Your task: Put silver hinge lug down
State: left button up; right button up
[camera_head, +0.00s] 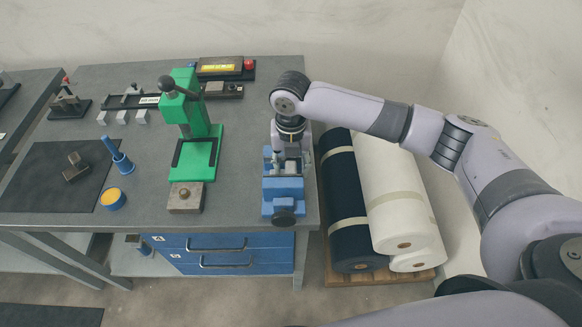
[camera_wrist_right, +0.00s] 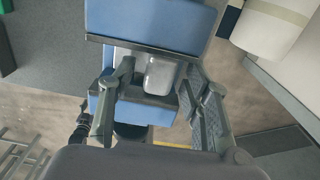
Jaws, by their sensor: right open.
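A silver hinge lug (camera_wrist_right: 160,75) sits between the jaws of the blue vise (camera_head: 283,188), at the right front of the workbench. The blue vise (camera_wrist_right: 150,22) also shows in the right wrist view. My right gripper (camera_head: 291,158) points down over the vise. In the right wrist view my right gripper (camera_wrist_right: 162,92) is open, with one finger on each side of the lug and a gap beside it. In the head view the arm and fingers mostly hide the lug. My left gripper is not in view.
A green press (camera_head: 197,150) stands left of the vise, with a small metal block (camera_head: 186,197) in front. Several small tools and a dark mat (camera_head: 50,180) lie farther left. Fabric rolls (camera_head: 385,195) stand on a pallet right of the bench.

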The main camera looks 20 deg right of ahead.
aim_at(291, 167)
notch_tip(291, 167, up, 11)
jog(key=b, duration=0.2)
